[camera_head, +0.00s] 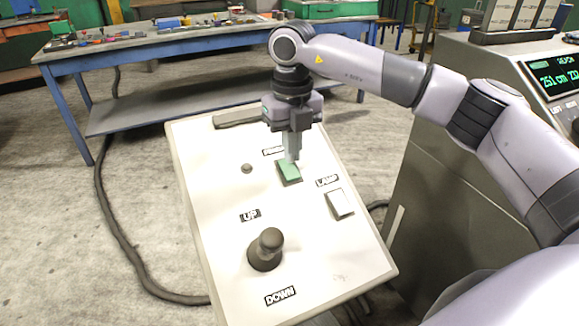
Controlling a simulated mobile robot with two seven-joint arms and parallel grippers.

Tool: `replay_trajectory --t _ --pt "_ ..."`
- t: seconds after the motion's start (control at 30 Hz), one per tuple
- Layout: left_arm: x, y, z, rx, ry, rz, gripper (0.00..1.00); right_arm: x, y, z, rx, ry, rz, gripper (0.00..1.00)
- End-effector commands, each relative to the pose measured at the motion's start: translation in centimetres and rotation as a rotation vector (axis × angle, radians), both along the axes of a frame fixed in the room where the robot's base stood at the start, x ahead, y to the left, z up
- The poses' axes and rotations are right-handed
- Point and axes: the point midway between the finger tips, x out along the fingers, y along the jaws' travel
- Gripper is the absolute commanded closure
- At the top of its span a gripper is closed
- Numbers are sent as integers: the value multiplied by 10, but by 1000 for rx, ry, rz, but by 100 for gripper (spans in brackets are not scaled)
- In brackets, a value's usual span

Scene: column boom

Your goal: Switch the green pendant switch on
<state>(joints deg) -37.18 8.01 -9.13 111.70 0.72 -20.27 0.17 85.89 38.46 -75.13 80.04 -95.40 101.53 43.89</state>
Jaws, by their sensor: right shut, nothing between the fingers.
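The green switch (289,172) is a rocker on a slanted white control panel (215,205), below a label partly hidden by my gripper. My right gripper (291,160) points down over the switch with its fingers shut and empty. The fingertips overlap the switch's upper part in the picture; I cannot tell for certain whether they touch it. How far the rocker is tipped is hard to read. My left gripper is not in view.
A grey cabinet with a green display (560,76) stands at right. A blue workbench (200,39) stands behind.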

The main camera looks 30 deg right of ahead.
Motion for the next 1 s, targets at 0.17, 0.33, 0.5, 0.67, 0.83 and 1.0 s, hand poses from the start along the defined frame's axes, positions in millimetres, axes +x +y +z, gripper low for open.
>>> replay_trajectory --t 0.17,0.33,0.5,0.67,0.83,1.0 --pt "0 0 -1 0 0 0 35 0 0 -1 0 0 0 100" --pt "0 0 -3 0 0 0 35 0 0 -4 0 0 0 100" --pt "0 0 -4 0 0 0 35 0 0 -7 0 0 0 100" --pt "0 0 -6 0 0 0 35 0 0 -9 0 0 0 100" --pt "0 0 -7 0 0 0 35 0 0 -12 0 0 0 100" --pt "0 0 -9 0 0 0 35 0 0 -14 0 0 0 100"
